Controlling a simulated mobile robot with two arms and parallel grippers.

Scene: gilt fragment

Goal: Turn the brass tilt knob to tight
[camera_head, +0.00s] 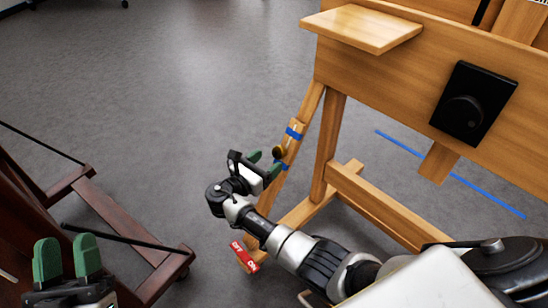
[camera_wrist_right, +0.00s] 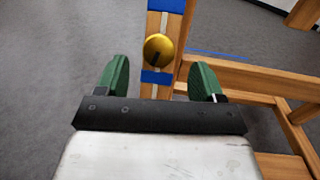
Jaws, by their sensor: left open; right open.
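The round brass knob (camera_head: 278,152) sits on a slanted wooden leg (camera_head: 303,110) of the wooden stand, between two bands of blue tape. In the right wrist view the knob (camera_wrist_right: 159,48) shows a dark mark at its lower middle; I can read no "tight" label. My right gripper (camera_head: 264,163) is open beside the knob. In its wrist view the green fingers (camera_wrist_right: 160,78) are apart, with the knob ahead, centred between them and not gripped. My left gripper (camera_head: 68,260) is open and empty at the lower left, far from the knob.
The wooden stand has a small shelf (camera_head: 362,28), a black dial box (camera_head: 473,104) and lower beams. A red OFF/ON label (camera_head: 245,254) is near the leg's foot. A dark wooden frame (camera_head: 110,215) stands at left. Grey floor (camera_head: 170,80) is clear behind.

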